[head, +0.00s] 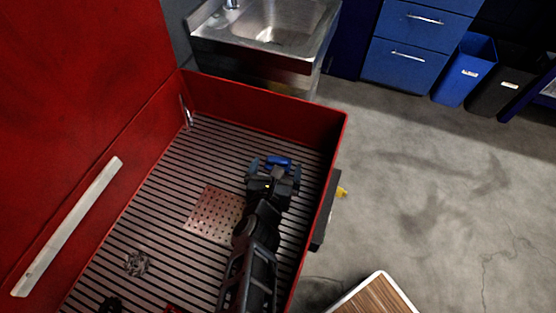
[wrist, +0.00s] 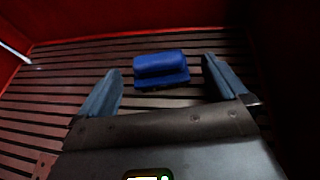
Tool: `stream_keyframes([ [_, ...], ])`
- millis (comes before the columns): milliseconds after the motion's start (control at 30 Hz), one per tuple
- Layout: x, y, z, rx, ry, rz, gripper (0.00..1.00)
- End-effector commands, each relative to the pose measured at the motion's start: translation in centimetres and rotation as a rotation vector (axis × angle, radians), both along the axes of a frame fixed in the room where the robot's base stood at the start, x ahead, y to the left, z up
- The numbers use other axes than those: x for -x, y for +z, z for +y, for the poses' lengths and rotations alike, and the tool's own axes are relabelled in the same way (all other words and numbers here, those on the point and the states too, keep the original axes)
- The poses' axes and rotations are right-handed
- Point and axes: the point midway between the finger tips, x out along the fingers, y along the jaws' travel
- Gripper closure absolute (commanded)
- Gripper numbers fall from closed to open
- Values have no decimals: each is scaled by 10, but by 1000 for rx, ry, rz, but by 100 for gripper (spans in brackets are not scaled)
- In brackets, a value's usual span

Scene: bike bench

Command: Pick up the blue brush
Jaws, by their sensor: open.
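The blue brush (wrist: 160,65) lies on the slatted floor of a red box, a little beyond my fingertips and between their lines in the wrist view. It has a rounded top and a flatter base. In the head view the brush (head: 278,162) shows just past my gripper (head: 270,165), partly hidden by it. In the wrist view my gripper (wrist: 163,65) has its two fingers spread wide, with nothing between them. The brush does not appear to touch either finger.
The red box (head: 265,108) has raised walls, with the right wall close to my arm. A perforated plate (head: 213,215) lies left of my arm, and a metal sprocket-like part (head: 136,263) lies nearer the front left. Slatted floor beyond the plate is clear.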

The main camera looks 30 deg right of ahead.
Motion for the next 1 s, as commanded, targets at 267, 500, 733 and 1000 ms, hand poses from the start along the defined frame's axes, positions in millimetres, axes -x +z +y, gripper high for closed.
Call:
stream_keyframes([
  [267, -20, -9, -20, 1, -1, 1, 0],
  [500, -21, -10, -20, 1, -1, 1, 0],
  [733, -20, -10, -20, 1, -1, 1, 22],
  [1000, -20, -10, -20, 1, -1, 1, 48],
])
